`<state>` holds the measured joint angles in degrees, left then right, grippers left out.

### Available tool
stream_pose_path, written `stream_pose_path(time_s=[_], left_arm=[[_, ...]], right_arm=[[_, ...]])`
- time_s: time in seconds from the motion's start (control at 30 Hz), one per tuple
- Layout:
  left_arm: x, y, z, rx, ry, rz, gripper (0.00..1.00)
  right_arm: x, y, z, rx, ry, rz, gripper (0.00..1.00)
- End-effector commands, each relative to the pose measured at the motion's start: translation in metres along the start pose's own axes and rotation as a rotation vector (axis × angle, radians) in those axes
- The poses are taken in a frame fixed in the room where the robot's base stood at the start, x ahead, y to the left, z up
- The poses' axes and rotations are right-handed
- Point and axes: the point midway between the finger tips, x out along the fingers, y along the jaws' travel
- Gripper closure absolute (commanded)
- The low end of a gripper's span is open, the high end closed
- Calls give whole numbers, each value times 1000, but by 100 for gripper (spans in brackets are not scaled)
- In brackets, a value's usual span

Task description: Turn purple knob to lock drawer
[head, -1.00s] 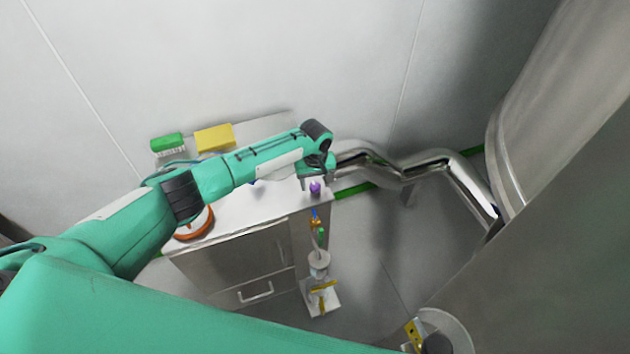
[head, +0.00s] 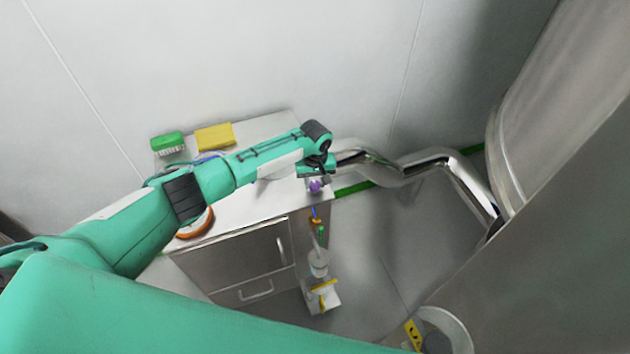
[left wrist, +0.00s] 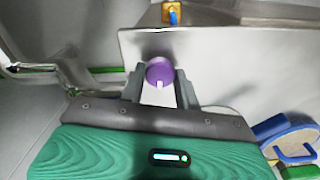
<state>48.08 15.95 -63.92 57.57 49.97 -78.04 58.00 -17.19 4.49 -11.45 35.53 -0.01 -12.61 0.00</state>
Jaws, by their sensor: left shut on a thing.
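The purple knob (head: 315,186) is on the front right corner of the steel cabinet (head: 240,257). In the left wrist view the knob (left wrist: 159,70) sits between the two grey fingertips, with a pale mark on its lower edge. My left gripper (left wrist: 160,82) is shut on the knob. In the head view the left gripper (head: 317,177) is at the cabinet's corner and partly covers the knob. The drawer (head: 256,291), with a bar handle, is low in the cabinet front and looks closed. My right gripper is not in view.
A green box (head: 168,143) and a yellow block (head: 214,137) stand at the back of the cabinet top. An orange-rimmed round item (head: 198,224) is at its left front. A shiny bent pipe (head: 405,170) runs right of the cabinet. A small stand (head: 322,298) is beside it.

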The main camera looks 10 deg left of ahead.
Motion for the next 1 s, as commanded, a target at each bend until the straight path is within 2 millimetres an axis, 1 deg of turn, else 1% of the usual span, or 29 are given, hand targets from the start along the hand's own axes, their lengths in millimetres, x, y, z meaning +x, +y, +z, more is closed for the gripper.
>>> stream_pose_path(time_s=[0.27,1.0], left_arm=[[0,0,1,192,-2,1,90],[0,0,0,893,0,1,90]], right_arm=[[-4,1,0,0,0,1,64],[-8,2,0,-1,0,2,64]])
